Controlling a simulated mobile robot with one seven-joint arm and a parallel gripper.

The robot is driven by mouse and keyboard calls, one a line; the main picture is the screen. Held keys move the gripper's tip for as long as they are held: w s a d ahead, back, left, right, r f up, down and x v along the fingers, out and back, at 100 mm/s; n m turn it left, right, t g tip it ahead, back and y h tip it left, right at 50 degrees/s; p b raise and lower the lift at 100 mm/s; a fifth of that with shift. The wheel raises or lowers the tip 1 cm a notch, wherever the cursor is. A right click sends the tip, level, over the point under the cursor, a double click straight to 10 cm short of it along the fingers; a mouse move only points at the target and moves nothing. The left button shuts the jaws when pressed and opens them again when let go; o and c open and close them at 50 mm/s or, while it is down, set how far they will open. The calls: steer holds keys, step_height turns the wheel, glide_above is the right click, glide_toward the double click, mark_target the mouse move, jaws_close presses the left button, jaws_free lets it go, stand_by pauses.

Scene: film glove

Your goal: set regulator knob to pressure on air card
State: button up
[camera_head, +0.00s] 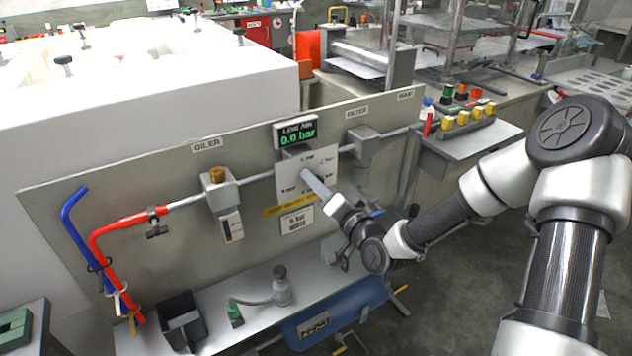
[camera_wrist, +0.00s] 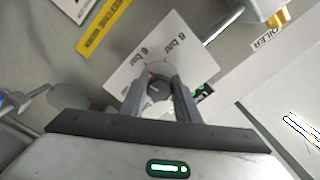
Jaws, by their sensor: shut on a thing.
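The regulator's white dial plate (camera_head: 290,184) is on the upright grey panel, with bar marks around its edge; it also fills the middle of the wrist view (camera_wrist: 192,45). The dark round regulator knob (camera_wrist: 157,90) sits at its centre. My gripper (camera_wrist: 158,82) is shut on the knob, one finger on each side; in the head view my gripper (camera_head: 308,178) reaches in from the right and hides most of the knob. The display (camera_head: 296,133) above reads 0.0 bar in green. The white air card (camera_head: 297,221) is below the dial; its small print seems to read 6 bar.
A yellow strip (camera_head: 285,209) lies between dial and card. The oiler (camera_head: 222,200) is left on the pipe, and a grey filter block (camera_head: 362,142) is right.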

steer(key=shift+m, duration=1)
steer(key=shift+s, duration=0.1)
steer(key=o, duration=1)
steer(key=shift+o, duration=0.2)
steer(key=p+v, duration=0.6)
steer(key=v, duration=1.1)
